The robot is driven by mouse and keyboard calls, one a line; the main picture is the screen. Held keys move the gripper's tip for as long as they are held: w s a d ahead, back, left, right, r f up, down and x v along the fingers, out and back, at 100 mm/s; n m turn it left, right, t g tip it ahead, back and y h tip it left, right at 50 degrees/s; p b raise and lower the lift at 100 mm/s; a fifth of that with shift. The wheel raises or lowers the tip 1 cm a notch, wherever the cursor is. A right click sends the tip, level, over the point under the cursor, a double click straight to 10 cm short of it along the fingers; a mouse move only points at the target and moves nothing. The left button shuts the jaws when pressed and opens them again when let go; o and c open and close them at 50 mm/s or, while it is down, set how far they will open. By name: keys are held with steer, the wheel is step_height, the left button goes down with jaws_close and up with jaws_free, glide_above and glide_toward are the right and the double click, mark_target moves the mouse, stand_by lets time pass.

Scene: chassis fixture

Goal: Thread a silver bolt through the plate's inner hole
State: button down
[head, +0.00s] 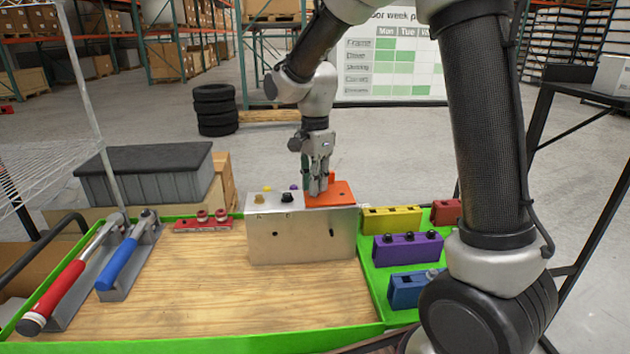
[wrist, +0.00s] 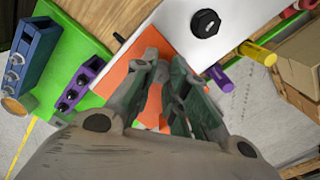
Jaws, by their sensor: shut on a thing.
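The orange plate (head: 343,190) lies at the top right of the metal chassis block (head: 290,232). It also shows under the fingers in the wrist view (wrist: 122,82). My gripper (head: 319,190) points down at the plate, its fingers close together and shut on it; they hide the gripped part. An orange raised part shows beside the fingers in the head view. The plate's inner hole cannot be made out. Silver bolts (wrist: 14,60) stand in the blue holder (wrist: 38,45) at the upper left of the wrist view; this holder (head: 407,289) is at the lower right in the head view.
A purple holder (head: 405,249) with black bolts and a yellow holder (head: 391,219) stand on the green tray, right of the block. A black knob (head: 287,197) sits on the block's top. The wooden surface in front is clear.

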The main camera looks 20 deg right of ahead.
steer(key=shift+f, duration=0.1)
steer(key=n, duration=0.4)
steer(key=shift+s+n, duration=0.1)
steer(key=shift+n, duration=0.2)
steer(key=n, duration=0.5)
steer(key=shift+f+n, duration=0.1)
steer(key=shift+n, duration=0.3)
steer(key=m, duration=0.5)
steer(key=shift+s+f+m, duration=0.1)
steer(key=shift+f+m, duration=0.05)
steer(key=shift+m, duration=0.15)
steer(key=m, duration=0.7)
steer(key=shift+f, duration=0.1)
steer(key=shift+m, duration=1.2)
